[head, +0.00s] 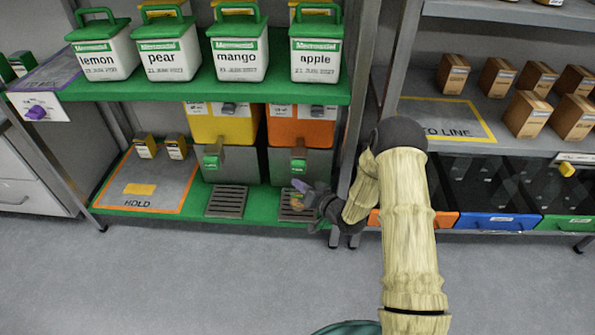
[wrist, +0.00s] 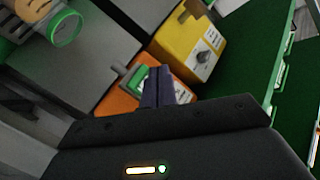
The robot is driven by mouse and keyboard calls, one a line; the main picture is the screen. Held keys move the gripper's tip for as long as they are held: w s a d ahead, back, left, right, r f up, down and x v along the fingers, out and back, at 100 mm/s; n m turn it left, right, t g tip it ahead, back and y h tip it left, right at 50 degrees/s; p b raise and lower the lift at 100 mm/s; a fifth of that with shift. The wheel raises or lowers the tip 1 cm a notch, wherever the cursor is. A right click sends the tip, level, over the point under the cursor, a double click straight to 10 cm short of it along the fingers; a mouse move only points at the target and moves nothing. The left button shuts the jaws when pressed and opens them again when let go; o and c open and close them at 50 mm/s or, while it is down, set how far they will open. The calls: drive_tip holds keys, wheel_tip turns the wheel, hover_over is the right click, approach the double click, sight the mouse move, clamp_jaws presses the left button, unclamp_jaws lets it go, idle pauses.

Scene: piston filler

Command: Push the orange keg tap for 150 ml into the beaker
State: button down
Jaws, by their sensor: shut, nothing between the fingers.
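The orange keg (head: 303,130) stands on the lower green shelf, above a grey front panel. Its green tap lever (head: 298,166) sticks out of that panel; a green tap part (wrist: 139,77) also shows beside my fingers in the wrist view. My gripper (head: 299,186) is shut and empty, its purple fingertips just below and in front of the tap in the head view. In the wrist view the fingers (wrist: 157,85) overlap the tap area; contact cannot be told. A clear beaker with a green rim (wrist: 66,27) and orange contents shows at upper left; in the head view my gripper partly hides it.
The yellow keg (head: 220,124) with its own green tap stands to the left. A drip grate (head: 227,201) lies below it. A HOLD mat (head: 150,190) is further left. A shelf post (head: 349,120) stands close to the right of my wrist. The floor in front is clear.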

sight(293, 170)
drive_tip(key=shift+w, duration=1.5)
drive_tip(key=shift+d, duration=0.15)
drive_tip(key=shift+s, duration=0.1)
idle(0.6)
drive_tip(key=shift+w, duration=0.5)
drive_tip(key=shift+w, duration=0.1)
